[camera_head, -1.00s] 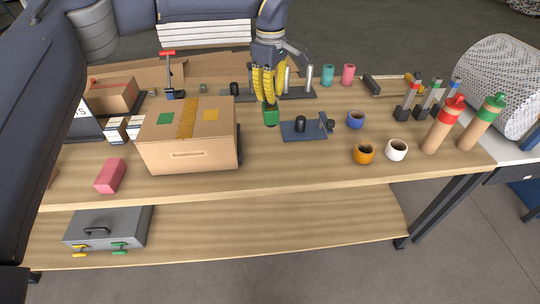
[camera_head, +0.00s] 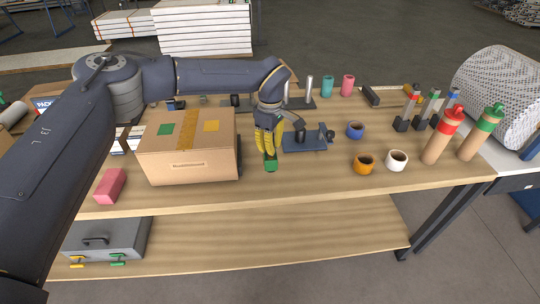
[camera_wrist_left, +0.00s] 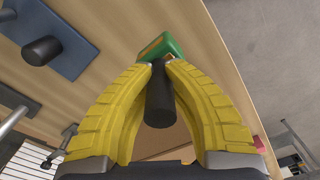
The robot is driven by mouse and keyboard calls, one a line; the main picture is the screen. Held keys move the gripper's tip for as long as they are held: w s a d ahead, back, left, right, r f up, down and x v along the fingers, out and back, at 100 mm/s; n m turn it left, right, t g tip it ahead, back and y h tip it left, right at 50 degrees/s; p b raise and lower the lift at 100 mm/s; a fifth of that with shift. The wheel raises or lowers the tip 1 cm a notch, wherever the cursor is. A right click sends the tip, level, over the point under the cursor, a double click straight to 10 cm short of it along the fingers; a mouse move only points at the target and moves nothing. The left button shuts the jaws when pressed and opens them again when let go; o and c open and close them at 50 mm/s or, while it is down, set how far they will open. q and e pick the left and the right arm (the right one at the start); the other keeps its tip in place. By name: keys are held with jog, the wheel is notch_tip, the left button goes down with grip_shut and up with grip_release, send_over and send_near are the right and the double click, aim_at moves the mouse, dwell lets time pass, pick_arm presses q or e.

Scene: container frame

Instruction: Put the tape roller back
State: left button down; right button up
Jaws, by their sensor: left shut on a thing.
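The tape roller has a green head (camera_head: 271,165) and a black handle (camera_wrist_left: 160,100). My left gripper (camera_head: 269,150), with yellow fingers, is shut on the tape roller, with the green head beyond the fingertips. My right gripper is not in view.
A closed cardboard box (camera_head: 187,164) stands close to the left of the gripper. A red block (camera_head: 110,186) lies front left. Blue, orange (camera_head: 363,164) and white (camera_head: 397,160) cups stand to the right. The front strip of the table between box and orange cup is clear.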

aim_at(270, 156)
pick_arm(q)
jog(key=shift+f, duration=2)
jog(key=shift+f, duration=0.1)
jog(key=c, duration=1.5)
grip_release()
notch_tip(270, 156, up, 12)
jog(key=shift+d+r, duration=0.1)
